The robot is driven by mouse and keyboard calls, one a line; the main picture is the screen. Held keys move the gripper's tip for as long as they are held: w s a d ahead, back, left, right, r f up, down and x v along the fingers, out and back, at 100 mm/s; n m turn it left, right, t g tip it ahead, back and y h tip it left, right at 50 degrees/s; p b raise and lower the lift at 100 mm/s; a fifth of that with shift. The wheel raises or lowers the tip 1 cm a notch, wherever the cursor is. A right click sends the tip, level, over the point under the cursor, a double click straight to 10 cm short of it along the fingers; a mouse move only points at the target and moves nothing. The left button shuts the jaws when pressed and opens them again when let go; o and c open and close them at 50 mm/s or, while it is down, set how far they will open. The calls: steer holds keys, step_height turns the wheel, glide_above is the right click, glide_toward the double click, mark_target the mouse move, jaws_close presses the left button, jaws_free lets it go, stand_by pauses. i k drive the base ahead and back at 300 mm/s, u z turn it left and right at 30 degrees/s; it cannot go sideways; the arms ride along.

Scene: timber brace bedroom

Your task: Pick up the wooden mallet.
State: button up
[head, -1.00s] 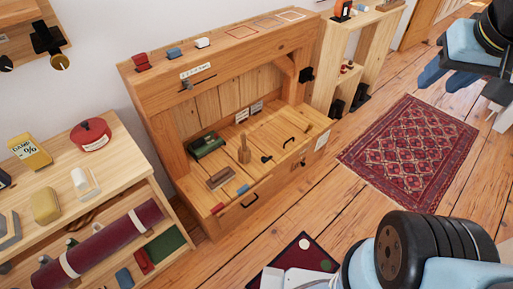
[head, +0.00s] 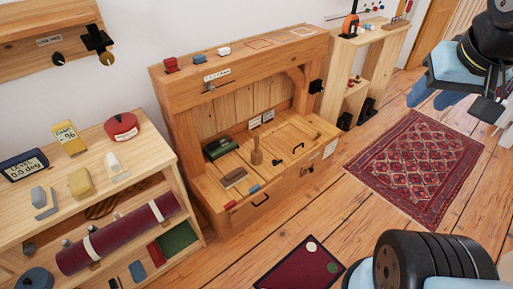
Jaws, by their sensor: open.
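A shelf (head: 150,165) with a maroon roll stands left. A taller open shelf (head: 345,62) stands right. A red rug (head: 420,165) and a dark mat (head: 300,265) lie on the floor.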

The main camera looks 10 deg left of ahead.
mark_target(256, 155)
steer(key=u, duration=0.05)
steer(key=i, duration=0.9)
steer(key=z, duration=0.1)
